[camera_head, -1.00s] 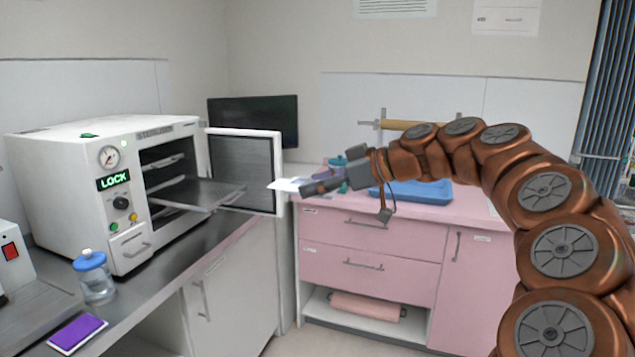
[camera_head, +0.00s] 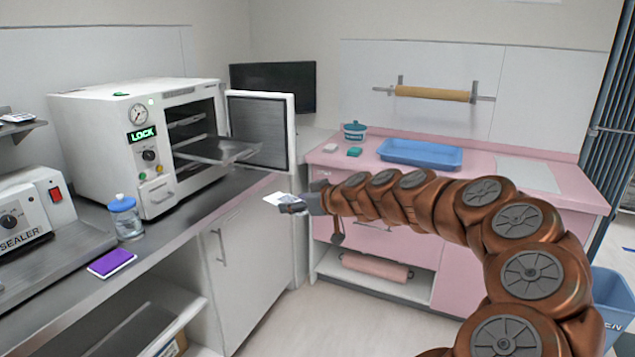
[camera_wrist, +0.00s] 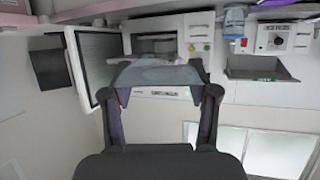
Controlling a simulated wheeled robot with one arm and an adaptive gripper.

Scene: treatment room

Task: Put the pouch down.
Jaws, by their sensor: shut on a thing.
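My gripper (camera_head: 293,208) is shut on the pouch (camera_head: 275,198), a small, flat, pale packet that sticks out to the left. It is in the air in front of the counter corner, below the steriliser's open door. In the wrist view the pouch (camera_wrist: 158,76) spans the gap between the two fingers of my gripper (camera_wrist: 160,92) as a grey-blue sheet. The steriliser (camera_head: 125,150) stands open on the left counter, its LOCK display lit. A metal tray (camera_head: 225,150) sticks out of its chamber.
A sealer (camera_head: 35,215), a blue-lidded jar (camera_head: 126,220) and a purple packet (camera_head: 112,263) are on the left counter. A blue tray (camera_head: 420,153) and a teal-lidded pot (camera_head: 354,132) are on the pink counter.

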